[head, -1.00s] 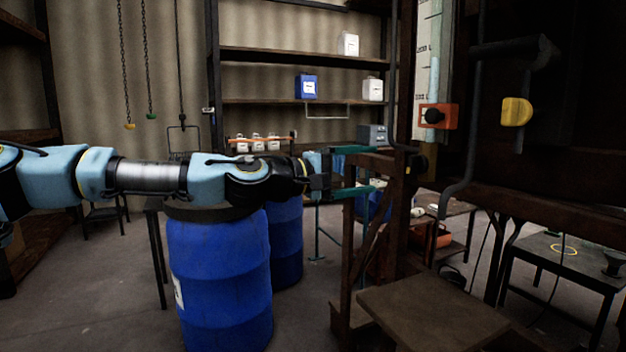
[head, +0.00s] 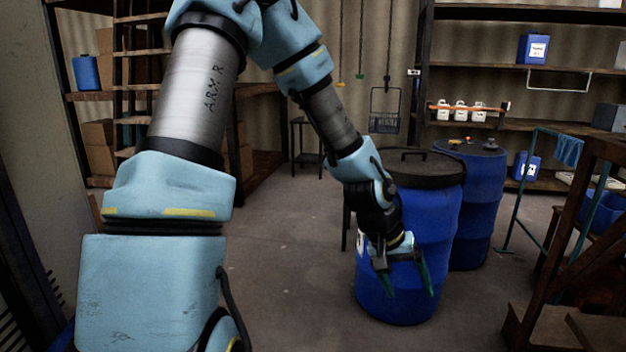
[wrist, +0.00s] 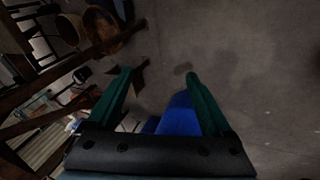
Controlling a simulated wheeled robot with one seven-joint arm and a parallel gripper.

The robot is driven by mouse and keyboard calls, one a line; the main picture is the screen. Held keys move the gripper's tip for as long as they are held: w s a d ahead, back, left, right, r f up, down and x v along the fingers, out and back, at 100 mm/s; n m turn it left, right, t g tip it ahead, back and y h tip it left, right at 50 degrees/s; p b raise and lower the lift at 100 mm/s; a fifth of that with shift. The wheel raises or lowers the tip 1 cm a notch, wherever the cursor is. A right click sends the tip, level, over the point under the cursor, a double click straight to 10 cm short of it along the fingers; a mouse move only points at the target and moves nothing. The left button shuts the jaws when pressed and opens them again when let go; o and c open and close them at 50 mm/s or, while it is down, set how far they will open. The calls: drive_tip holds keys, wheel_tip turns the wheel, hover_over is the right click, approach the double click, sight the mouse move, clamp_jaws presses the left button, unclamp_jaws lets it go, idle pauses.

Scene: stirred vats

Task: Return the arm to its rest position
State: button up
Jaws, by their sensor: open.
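My gripper (head: 408,285) hangs at the end of my bent light-blue arm in the head view, pointing down in front of a blue drum (head: 452,225). Its two green fingers are apart with nothing between them. I cannot tell whether it touches the drum. In the wrist view the gripper (wrist: 160,85) also shows open, its green fingers spread over the concrete floor, with a piece of blue behind them.
A second blue drum (head: 474,200) stands behind the first. A brown wooden stair frame (head: 560,275) stands at the right. Shelves (head: 490,65) line the back wall, and a wire basket (head: 385,110) hangs before it. Open floor (head: 290,270) lies left of the drums.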

drive_tip(key=w+a+r+n+t+y, duration=0.1)
drive_tip(key=a+r, duration=0.3)
drive_tip(key=a, duration=1.1)
drive_tip(key=a+r+n+t+y+p, duration=0.1)
drive_tip(key=a+r+n+y, duration=0.2)
drive_tip(key=a, duration=1.2)
drive_tip(key=shift+w+r+n+y, duration=0.3)
drive_tip(key=shift+w+r, duration=0.1)
drive_tip(key=shift+r, duration=0.15)
